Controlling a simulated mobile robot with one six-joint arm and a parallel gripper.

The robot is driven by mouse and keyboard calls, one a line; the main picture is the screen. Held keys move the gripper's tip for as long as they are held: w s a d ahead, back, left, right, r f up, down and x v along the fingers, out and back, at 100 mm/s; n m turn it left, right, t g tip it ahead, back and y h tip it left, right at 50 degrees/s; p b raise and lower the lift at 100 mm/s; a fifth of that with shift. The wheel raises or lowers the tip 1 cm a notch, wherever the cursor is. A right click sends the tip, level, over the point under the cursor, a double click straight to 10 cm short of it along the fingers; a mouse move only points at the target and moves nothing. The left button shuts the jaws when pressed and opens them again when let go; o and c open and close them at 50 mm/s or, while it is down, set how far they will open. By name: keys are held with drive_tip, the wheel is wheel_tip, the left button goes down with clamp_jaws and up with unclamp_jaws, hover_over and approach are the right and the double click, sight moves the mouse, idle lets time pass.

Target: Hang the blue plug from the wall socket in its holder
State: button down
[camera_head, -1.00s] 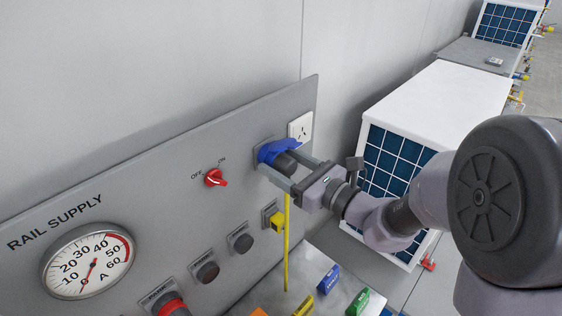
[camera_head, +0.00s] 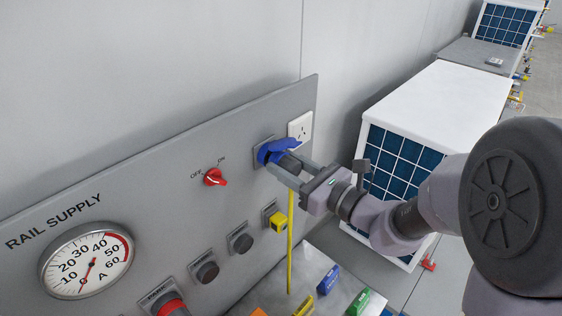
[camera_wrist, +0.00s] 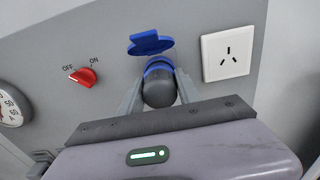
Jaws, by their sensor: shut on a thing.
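The blue plug has a dark rounded body (camera_head: 289,164) and a blue ring that shows in the wrist view (camera_wrist: 158,66). My gripper (camera_head: 290,174) is shut on the dark body, with one finger on each side. The plug is in front of the blue wall socket (camera_head: 266,153), whose blue lid (camera_wrist: 150,43) is raised. I cannot tell whether the plug's front end is still inside the socket. A yellow cable (camera_head: 291,245) hangs straight down below the plug. Which fitting is the holder I cannot tell; dark round fittings (camera_head: 240,239) sit lower on the panel.
A white three-slot outlet (camera_head: 300,128) is right of the socket. A red OFF/ON switch (camera_head: 214,177) is left of it. A yellow fitting (camera_head: 277,221) and a red one (camera_head: 170,306) are lower. Coloured blocks (camera_head: 329,281) lie on the grey surface below. A white unit (camera_head: 430,105) stands right.

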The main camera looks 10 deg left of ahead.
sight(297, 172)
drive_tip(key=shift+b+v, duration=0.55)
drive_tip(key=shift+v, duration=1.85)
